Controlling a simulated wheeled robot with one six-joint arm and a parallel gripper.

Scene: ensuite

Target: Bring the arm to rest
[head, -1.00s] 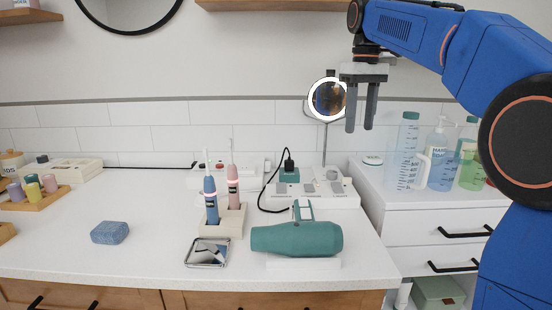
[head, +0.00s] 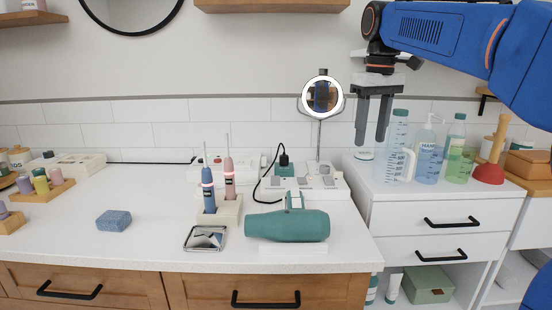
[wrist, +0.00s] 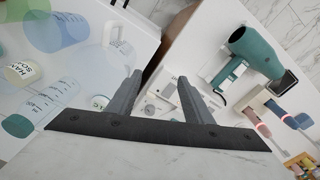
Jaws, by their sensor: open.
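My gripper (head: 372,122) hangs with its fingers pointing down, above the gap between the counter and the white drawer unit. Its two grey fingers are apart with nothing between them. In the wrist view my gripper (wrist: 155,95) is also open and empty, with the counter's devices on one side and bottles on the other. My blue arm reaches in from the upper right of the head view.
A teal hair dryer (head: 290,226), toothbrushes in a holder (head: 222,210) and a round lit mirror (head: 322,95) stand on the counter (head: 60,225). Bottles (head: 428,155) and a red plunger (head: 488,173) stand on the drawer unit (head: 410,212). The counter's left-front is mostly clear.

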